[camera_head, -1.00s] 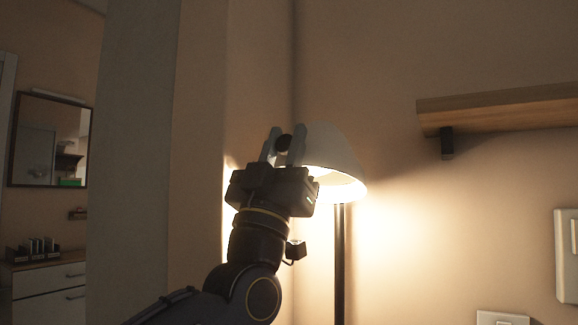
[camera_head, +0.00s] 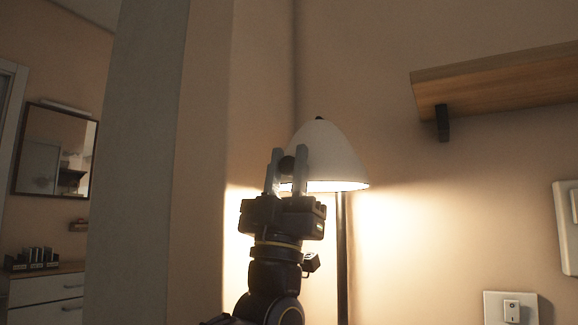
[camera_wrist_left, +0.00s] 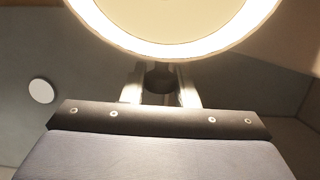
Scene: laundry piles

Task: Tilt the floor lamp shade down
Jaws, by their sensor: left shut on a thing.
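The floor lamp has a pale cone-shaped shade (camera_head: 333,150) on a dark pole (camera_head: 342,255). The shade is lit, with its opening facing down and its rim close to level. My left gripper (camera_head: 287,162) is at the shade's left side, its fingers pointing up. It is shut on a small dark round knob beside the shade. In the left wrist view the glowing round opening of the shade (camera_wrist_left: 170,25) fills the top, and the dark knob (camera_wrist_left: 159,76) sits between the two fingers. My right gripper is out of view.
A wooden shelf (camera_head: 500,90) juts from the wall at the right. A wall switch (camera_head: 511,310) is at the lower right. A wall corner stands close behind the lamp. A mirror (camera_head: 55,150) and a drawer cabinet (camera_head: 45,292) are farther off at the left.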

